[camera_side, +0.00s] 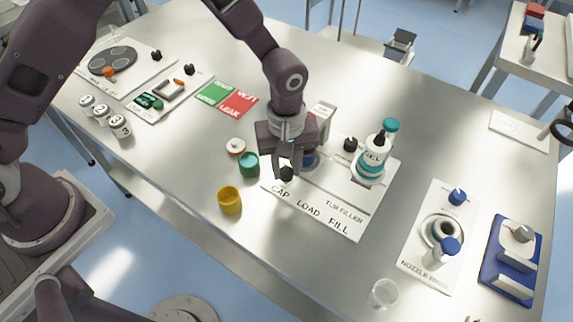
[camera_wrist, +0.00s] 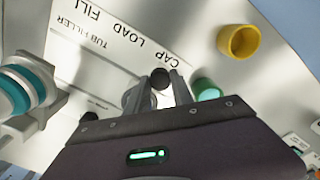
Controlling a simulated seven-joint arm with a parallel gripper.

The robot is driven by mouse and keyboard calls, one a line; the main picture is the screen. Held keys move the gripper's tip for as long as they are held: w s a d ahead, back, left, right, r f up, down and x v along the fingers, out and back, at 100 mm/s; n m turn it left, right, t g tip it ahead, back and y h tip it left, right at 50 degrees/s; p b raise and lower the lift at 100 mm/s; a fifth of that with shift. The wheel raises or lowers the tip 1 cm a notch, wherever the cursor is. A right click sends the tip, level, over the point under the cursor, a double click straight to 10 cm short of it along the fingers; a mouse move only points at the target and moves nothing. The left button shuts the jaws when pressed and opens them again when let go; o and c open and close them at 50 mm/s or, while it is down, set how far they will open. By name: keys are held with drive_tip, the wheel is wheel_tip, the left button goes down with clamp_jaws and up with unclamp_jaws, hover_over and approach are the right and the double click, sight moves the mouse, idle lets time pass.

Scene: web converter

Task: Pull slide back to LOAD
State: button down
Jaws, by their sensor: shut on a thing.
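The tub filler board (camera_side: 345,225) is white with the words CAP, LOAD and FILL along its front edge. My gripper (camera_side: 286,168) is shut on the slide's black knob (camera_side: 287,174), at the CAP end of the board. In the wrist view the knob (camera_wrist: 160,78) sits between the two fingertips (camera_wrist: 161,88), beside the word CAP. The rest of the slide is mostly hidden under my gripper. A blue object (camera_side: 310,159) shows partly behind the fingers.
A green tub (camera_side: 249,165) and a yellow tub (camera_side: 229,200) stand left of the board, close to my gripper. A white and red round piece (camera_side: 236,146) lies behind them. A nozzle board (camera_side: 425,262) and clear cup (camera_side: 384,293) are at the right.

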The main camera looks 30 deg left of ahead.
drive_tip(key=shift+w+d, duration=0.1)
idle(0.4)
drive_tip(key=d, duration=0.7)
drive_tip(key=shift+d, duration=0.2)
drive_tip(key=c, duration=1.1)
unclamp_jaws()
wheel_tip(320, 180, up, 7)
